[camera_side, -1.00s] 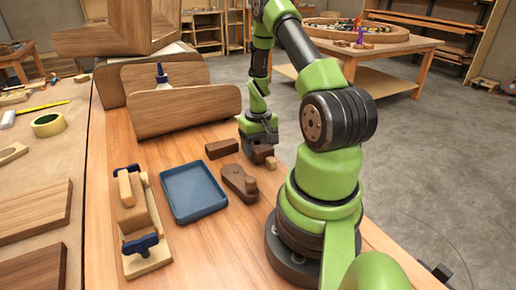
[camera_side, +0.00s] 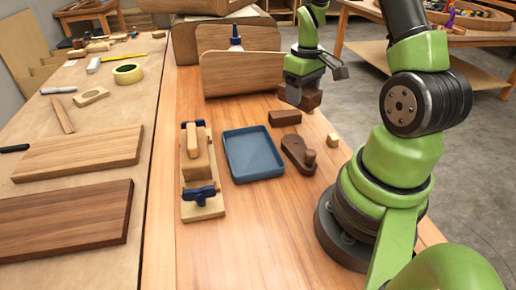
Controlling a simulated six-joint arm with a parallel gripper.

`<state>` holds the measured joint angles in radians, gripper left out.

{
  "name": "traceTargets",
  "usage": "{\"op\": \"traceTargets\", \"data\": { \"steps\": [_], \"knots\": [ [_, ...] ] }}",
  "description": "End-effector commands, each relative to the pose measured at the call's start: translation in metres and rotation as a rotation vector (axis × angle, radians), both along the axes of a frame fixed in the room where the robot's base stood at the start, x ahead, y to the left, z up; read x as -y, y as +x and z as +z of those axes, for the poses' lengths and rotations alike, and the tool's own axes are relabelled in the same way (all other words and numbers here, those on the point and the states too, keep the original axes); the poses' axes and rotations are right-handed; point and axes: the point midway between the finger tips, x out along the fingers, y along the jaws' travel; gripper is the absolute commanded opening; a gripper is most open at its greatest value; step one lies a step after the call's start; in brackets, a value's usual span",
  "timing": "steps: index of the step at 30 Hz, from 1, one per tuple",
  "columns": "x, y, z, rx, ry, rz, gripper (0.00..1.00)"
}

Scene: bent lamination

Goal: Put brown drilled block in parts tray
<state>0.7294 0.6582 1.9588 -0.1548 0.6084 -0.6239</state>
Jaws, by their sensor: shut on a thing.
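My gripper (camera_side: 308,86) is shut on a brown block (camera_side: 312,99), which it holds above the bench, behind and to the right of the tray. No drilled hole can be made out in the block at this size, and the fingers cover part of it. The blue parts tray (camera_side: 229,162) lies flat and empty in the middle of the bench, to the lower left of my gripper.
Another brown block (camera_side: 284,117), a dark piece with a round peg (camera_side: 297,154) and a small pale block (camera_side: 333,140) lie right of the tray. A clamped wooden assembly (camera_side: 197,170) is left. Curved wooden panels (camera_side: 240,74) and a glue bottle (camera_side: 236,40) stand behind.

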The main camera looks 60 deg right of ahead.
Motion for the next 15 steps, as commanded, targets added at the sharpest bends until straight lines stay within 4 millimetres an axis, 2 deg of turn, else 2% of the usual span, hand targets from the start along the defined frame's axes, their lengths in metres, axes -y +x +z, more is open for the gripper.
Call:
{"op": "traceTargets", "data": {
  "steps": [1,3,9,12,15],
  "knots": [
    [-0.019,0.014,0.001,0.0,0.0,0.151,0.33],
    [-0.042,0.028,0.002,0.001,0.0,0.359,0.33],
    [-0.101,0.053,0.004,0.002,-0.001,0.848,0.33],
    [-0.119,0.057,0.004,0.001,0.0,0.991,0.33],
    [-0.127,0.059,-0.002,0.0,0.002,1.062,0.33]
  ]
}}
